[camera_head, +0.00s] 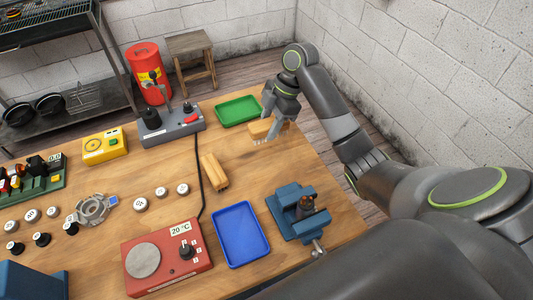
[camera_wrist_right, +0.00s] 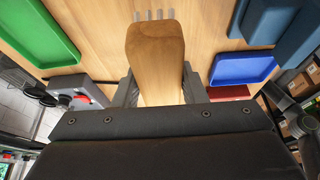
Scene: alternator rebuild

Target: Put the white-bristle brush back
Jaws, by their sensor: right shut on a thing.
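The white-bristle brush (camera_head: 262,128) has a light wooden body, with pale bristles pointing down at its left end in the head view. My right gripper (camera_head: 276,112) is shut on it near the far right edge of the table, just right of the green tray (camera_head: 239,110). In the right wrist view the brush (camera_wrist_right: 156,52) runs away from between the fingers, its bristle tips showing beyond the far end. I cannot tell whether the brush touches the table. A second wooden piece (camera_head: 214,172) lies mid-table. My left gripper is out of view.
An empty blue tray (camera_head: 240,234) lies near the front, with a blue vise (camera_head: 296,212) to its right. A red hotplate (camera_head: 166,258) stands left of the tray. A grey station (camera_head: 172,126) stands behind, its black cable crossing the table. Bare wood lies between the green tray and the vise.

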